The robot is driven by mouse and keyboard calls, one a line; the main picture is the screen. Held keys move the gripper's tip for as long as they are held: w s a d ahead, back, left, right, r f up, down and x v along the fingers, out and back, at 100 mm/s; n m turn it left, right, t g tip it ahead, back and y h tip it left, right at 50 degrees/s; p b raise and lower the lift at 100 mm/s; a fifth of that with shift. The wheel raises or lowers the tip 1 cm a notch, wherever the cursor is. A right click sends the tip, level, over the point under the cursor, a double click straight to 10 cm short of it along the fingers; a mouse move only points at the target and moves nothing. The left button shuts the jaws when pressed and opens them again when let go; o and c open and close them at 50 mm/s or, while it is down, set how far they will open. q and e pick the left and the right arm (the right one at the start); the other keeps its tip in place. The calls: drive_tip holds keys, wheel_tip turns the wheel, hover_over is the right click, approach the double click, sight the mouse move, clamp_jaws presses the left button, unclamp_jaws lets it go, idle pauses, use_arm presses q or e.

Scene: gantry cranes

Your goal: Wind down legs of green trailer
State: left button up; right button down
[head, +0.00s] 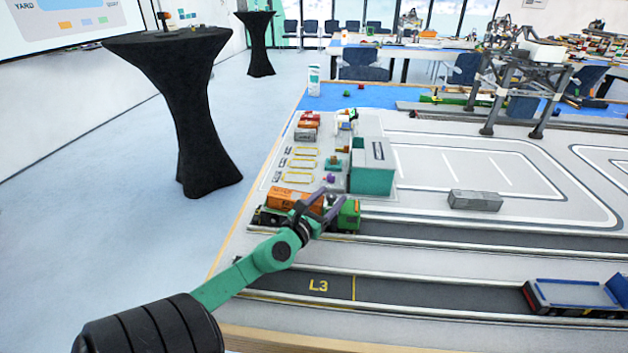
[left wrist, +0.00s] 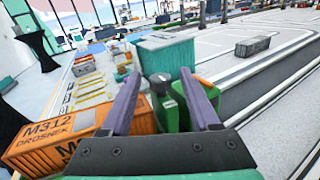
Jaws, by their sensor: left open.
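The green truck (head: 348,214) stands on the dark lane, at the right end of a low trailer (head: 262,216) that carries an orange container (head: 290,198). In the left wrist view the container (left wrist: 50,140) reads M312 DROSNEK, and green parts of the truck (left wrist: 208,92) show around and between my fingers. My left gripper (head: 333,194) is open above the gap between container and truck, its purple fingers pointing away from me. I cannot tell whether they touch anything. The trailer's legs are hidden behind my gripper and arm. My right gripper is not in view.
A teal building block (head: 372,172) stands just beyond the truck. A grey container (head: 475,200) lies on the yard to the right. A blue trailer (head: 572,296) stands in the front lane. A gantry crane (head: 520,85) rises at the back. Lane L3 is clear around its label.

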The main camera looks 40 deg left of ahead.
use_arm(q)
drive_tip(key=s+d+b, duration=0.2)
drive_tip(key=s+b, duration=0.5)
drive_tip(key=s, duration=0.6)
drive_tip(key=shift+d+b, duration=0.25)
drive_tip(key=shift+b, duration=0.15)
